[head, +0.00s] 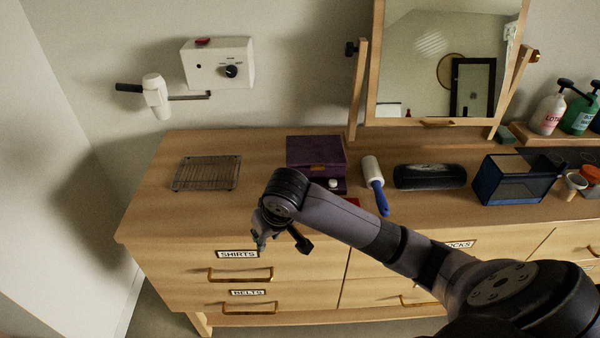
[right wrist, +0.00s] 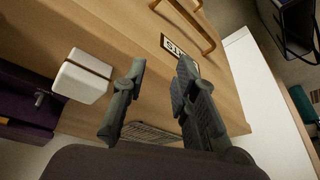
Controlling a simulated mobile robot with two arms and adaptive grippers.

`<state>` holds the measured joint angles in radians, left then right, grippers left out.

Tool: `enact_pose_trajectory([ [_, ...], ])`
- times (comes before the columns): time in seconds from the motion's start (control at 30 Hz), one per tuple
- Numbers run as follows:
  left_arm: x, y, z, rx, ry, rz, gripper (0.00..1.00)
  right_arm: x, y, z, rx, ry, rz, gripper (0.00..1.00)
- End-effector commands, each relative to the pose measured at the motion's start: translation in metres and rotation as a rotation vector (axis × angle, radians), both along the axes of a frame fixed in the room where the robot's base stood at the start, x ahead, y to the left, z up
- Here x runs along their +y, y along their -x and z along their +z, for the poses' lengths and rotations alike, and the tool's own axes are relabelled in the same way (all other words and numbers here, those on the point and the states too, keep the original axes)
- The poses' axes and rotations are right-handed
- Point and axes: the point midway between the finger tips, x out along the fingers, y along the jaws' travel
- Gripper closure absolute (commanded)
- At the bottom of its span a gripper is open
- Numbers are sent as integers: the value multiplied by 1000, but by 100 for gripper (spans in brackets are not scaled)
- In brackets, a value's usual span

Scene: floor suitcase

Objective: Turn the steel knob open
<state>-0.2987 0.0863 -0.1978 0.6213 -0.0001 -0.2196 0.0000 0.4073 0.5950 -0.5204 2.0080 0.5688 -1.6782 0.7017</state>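In the right wrist view a small metallic knob with a crossbar (right wrist: 40,97) sticks out by a purple surface at the left edge; I take it for the steel knob. In the head view a purple box (head: 315,150) stands on the dresser, with a small pale piece (head: 333,184) at its front, too small to identify. My right gripper (head: 281,243) hangs in front of the dresser's front edge, left of and below the box. In the wrist view its two fingers (right wrist: 158,98) are apart with nothing between them. My left gripper is not in view.
A white block (right wrist: 82,77) with a slit lies between the knob and my fingers. A wire rack (head: 206,173), lint roller (head: 374,185), dark cylinder (head: 430,177) and blue-framed box (head: 515,180) stand on the dresser (head: 150,205). A mirror (head: 440,60) rises behind.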

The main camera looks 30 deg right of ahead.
Motion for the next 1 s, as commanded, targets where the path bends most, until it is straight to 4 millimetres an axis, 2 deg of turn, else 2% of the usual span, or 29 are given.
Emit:
enact_pose_trajectory([
  [0.03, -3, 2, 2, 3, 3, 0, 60, -11, -8, 23, -8, 23, -26, 73],
  [0.3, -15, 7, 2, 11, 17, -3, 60, -82, -46, 111, -10, 69, -313, 73],
  [0.4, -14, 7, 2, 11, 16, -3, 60, -106, -52, 140, -14, 69, -421, 73],
  [0.5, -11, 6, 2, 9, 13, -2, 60, -121, -54, 158, -17, 63, -493, 73],
  [0.6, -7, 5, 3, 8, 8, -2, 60, -129, -54, 165, -15, 59, -527, 73],
  [0.7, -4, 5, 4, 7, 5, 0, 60, -132, -57, 161, -14, 57, -538, 73],
  [0.87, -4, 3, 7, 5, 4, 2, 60, -137, -64, 137, -12, 59, -536, 73],
  [1.0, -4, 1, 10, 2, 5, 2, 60, -143, -74, 109, -12, 59, -536, 73],
])
